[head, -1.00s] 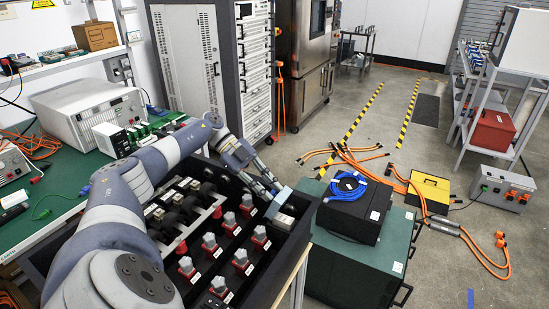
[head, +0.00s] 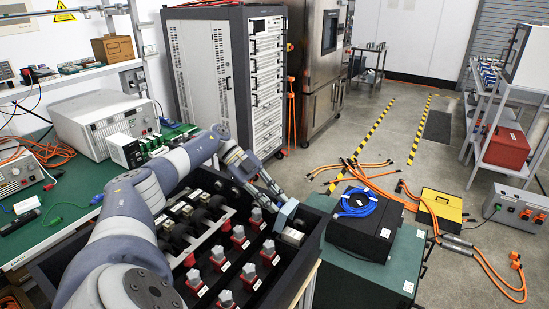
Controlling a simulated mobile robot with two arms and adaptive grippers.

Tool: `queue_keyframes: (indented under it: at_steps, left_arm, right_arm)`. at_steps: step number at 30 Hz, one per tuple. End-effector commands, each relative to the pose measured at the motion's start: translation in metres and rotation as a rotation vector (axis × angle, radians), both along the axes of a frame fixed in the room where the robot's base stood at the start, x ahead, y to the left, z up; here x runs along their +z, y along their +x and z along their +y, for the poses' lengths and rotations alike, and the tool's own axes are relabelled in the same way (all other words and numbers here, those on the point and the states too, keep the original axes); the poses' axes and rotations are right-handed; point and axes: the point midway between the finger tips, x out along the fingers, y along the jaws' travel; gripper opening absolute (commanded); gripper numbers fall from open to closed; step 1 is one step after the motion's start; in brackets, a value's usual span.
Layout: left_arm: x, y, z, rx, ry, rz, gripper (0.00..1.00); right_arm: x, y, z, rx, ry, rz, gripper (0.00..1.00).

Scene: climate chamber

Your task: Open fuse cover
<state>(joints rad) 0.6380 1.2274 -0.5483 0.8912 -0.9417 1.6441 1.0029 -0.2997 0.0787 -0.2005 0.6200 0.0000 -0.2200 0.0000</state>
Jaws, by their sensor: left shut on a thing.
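The open black box (head: 313,248) holds rows of red-and-grey connectors. A small pale unit (head: 293,236), which looks like the fuse holder, sits inside near its right wall. A light blue-grey plate (head: 287,212), which looks like the fuse cover, stands tilted up at the unit's far left side. My left gripper (head: 276,196) reaches down from the upper left and is shut on this plate. Its fingertips are partly hidden, and I cannot tell whether the plate still touches the unit. My right gripper is not in view.
A dark case with a coiled blue cable (head: 358,202) stands on a green cabinet (head: 345,272) just right of the box. Orange cables and a yellow case (head: 441,208) lie on the floor. A green bench (head: 60,215) with instruments stands at left.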

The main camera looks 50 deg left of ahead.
Motion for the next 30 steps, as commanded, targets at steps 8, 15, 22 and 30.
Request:
queue_keyframes:
  at_steps: [8, 15, 22, 30]
  left_arm:
    - [-0.0154, -0.0074, 0.0052, 0.003, 0.025, 0.037, 0.0]
    - [-0.0154, -0.0073, 0.005, 0.003, 0.025, 0.037, 0.0]
    - [-0.0152, -0.007, 0.0041, 0.002, 0.024, 0.037, 0.29]
    - [-0.013, -0.0063, 0.0027, -0.003, 0.021, 0.032, 0.29]
  right_arm:
    - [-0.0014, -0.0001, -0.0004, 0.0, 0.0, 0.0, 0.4]
    - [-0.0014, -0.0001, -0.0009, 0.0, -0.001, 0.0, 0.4]
    - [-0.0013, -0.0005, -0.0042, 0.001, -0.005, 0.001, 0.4]
    - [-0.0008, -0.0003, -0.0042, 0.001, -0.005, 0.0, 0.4]
